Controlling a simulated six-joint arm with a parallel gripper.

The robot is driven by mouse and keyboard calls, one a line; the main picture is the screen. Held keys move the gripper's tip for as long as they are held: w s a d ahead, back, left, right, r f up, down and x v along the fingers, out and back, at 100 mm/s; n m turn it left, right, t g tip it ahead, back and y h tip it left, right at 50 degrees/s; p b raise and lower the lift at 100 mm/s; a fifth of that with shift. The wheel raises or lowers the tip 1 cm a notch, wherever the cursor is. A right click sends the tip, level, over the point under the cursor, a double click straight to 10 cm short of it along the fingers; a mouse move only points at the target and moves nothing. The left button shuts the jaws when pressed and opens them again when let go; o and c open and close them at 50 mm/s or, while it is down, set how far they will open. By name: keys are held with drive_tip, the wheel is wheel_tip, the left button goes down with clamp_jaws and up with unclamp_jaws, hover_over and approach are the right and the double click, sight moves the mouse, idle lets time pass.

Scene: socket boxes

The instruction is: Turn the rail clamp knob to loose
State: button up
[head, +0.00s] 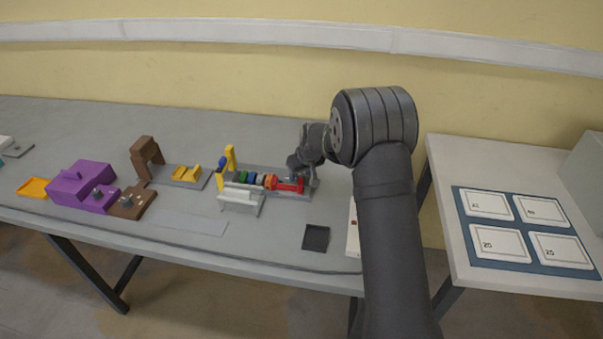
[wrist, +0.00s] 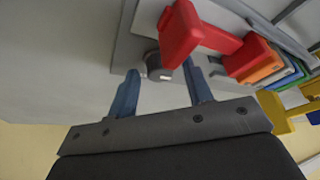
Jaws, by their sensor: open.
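A dark grey round knob (wrist: 152,62) with a small white mark on its side shows in the wrist view, on a grey base beside a red clamp piece (wrist: 205,38). The red piece also shows in the head view (head: 288,186), at the right end of the row of coloured blocks. My gripper (wrist: 160,70) is open, with one blue finger on each side of the knob in the picture. Nothing is held. I cannot tell whether the fingers touch the knob or how deep they reach. In the head view my gripper is small and partly hidden among my arm links.
Orange, blue and green blocks (wrist: 280,70) line up beside the red piece. A clear-looking stand (head: 240,198) is in front of them. A dark square pad (head: 316,238) lies nearer the front edge. Purple (head: 80,184) and brown fixtures stand left. A side table with cards is right.

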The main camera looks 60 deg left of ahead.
drive_tip(key=w+v, duration=0.1)
drive_tip(key=v, duration=1.6)
drive_tip(key=shift+s+r, duration=0.25)
drive_tip(key=shift+s, duration=0.2)
drive_tip(key=x, duration=1.7)
drive_tip(key=shift+f, duration=0.3)
drive_tip(key=shift+r, duration=0.1)
